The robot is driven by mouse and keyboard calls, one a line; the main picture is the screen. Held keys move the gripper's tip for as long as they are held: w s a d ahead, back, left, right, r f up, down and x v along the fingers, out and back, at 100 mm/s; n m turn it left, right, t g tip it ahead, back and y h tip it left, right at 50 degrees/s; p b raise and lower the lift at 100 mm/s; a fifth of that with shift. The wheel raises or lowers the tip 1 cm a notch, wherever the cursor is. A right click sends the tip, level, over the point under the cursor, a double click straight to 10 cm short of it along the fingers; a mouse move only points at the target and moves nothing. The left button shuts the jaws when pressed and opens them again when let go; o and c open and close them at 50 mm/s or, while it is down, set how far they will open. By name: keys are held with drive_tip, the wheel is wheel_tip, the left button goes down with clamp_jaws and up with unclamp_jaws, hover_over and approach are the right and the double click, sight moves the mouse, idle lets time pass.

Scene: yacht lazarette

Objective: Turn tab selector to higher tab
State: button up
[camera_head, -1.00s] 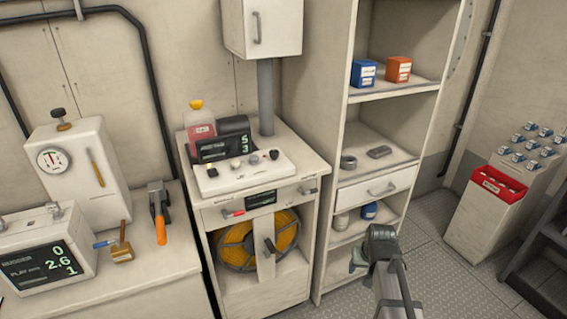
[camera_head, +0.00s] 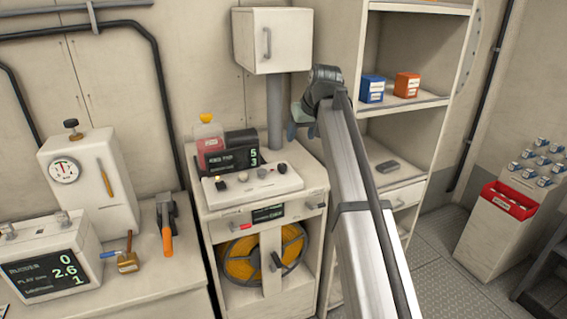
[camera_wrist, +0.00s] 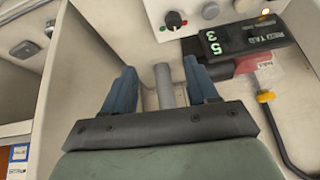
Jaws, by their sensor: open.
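A white control panel (camera_head: 275,181) with small knobs stands on the cabinet. A black display (camera_head: 232,159) behind it reads 5 over 3; its label is too small to read surely. One dark knob (camera_head: 283,168) is at the panel's right end, another dark knob (camera_head: 221,185) at its left. I cannot tell which is the tab selector. The wrist view shows a dark knob with a pale pointer (camera_wrist: 174,19) beside red and green dots, and the display (camera_wrist: 235,38). My gripper (camera_head: 298,122) is open and empty, above and apart from the panel's right end. Its blue fingers (camera_wrist: 163,88) are spread.
A grey post (camera_head: 275,110) rises behind the panel to a wall cabinet (camera_head: 272,40). A red bottle with a yellow cap (camera_head: 208,140) stands behind the panel's left end. An open shelf with blue (camera_head: 372,88) and orange (camera_head: 406,85) boxes is at the right.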

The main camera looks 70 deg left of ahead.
sight(282, 165)
drive_tip(key=s+a+f+n, duration=0.1)
drive_tip(key=a+f, duration=0.1)
drive_tip(key=f, duration=0.2)
drive_tip(key=s+a+f+n+g+h, duration=0.1)
drive_tip(key=a+f+n, duration=0.1)
drive_tip(key=f, duration=0.2)
drive_tip(key=s+a+f+n+h, duration=0.1)
drive_tip(key=a+f+n, duration=0.1)
drive_tip(key=f, duration=0.2)
drive_tip(key=shift+f, duration=0.25)
idle(0.4)
drive_tip(key=c, duration=1)
